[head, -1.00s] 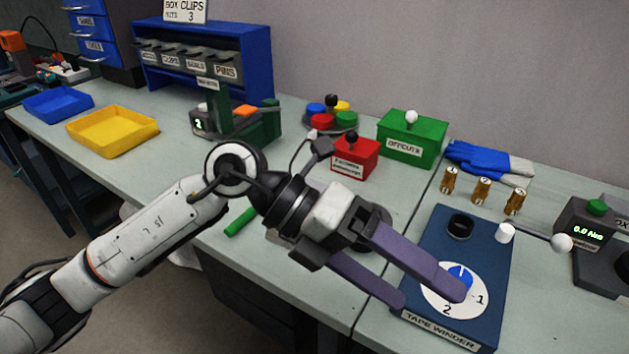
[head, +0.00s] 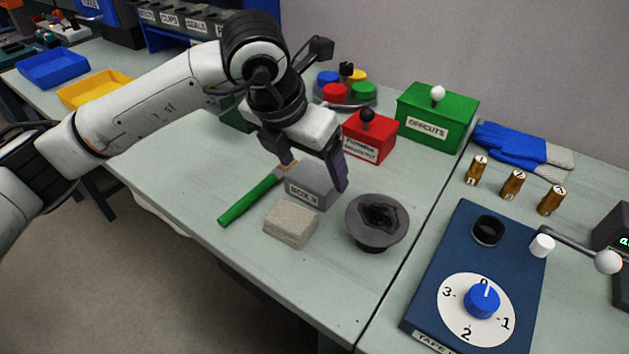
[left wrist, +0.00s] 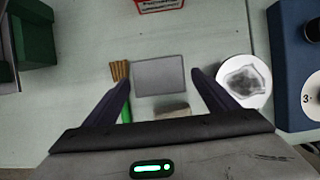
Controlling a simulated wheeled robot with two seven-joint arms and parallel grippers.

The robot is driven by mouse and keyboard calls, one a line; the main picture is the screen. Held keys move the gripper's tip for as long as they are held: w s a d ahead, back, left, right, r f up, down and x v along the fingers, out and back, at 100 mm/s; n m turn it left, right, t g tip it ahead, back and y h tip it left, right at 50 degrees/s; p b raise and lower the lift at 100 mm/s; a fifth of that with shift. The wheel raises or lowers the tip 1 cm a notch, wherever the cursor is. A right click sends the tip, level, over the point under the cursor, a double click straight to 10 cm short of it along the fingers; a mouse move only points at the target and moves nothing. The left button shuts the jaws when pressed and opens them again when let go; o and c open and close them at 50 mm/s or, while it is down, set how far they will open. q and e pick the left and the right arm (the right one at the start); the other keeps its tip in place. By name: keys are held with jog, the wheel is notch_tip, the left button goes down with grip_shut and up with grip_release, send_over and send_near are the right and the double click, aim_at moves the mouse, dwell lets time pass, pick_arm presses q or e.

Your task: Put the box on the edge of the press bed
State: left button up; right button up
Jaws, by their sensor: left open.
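A grey box labelled "BOX 3" (head: 310,191) stands on the table, partly hidden by my gripper. My left gripper (head: 315,174) is open, pointing down at the box, with its purple fingers toward opposite sides of it. In the left wrist view, the box's flat top (left wrist: 158,76) shows between the two fingertips (left wrist: 160,78). I cannot tell whether the fingers touch it. A dark green machine (head: 236,116), possibly the press, is mostly hidden behind my arm; a green part shows in the left wrist view (left wrist: 28,40). I cannot make out its bed. My right gripper is not in view.
A green-handled brush (head: 248,199) lies left of the box. A beige block (head: 291,224) lies in front, and a dark round bowl (head: 377,219) stands to the right. A red box (head: 369,140) stands behind. The tape winder (head: 437,250) is further right.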

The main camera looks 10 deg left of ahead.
aim_at(314, 176)
pick_arm(q)
jog(key=x, duration=0.4)
jog(key=shift+a+f, duration=0.15)
jog(key=shift+f, duration=0.15)
jog(key=shift+c, duration=0.5)
jog(key=shift+r, duration=0.15)
jog(key=c, duration=0.9)
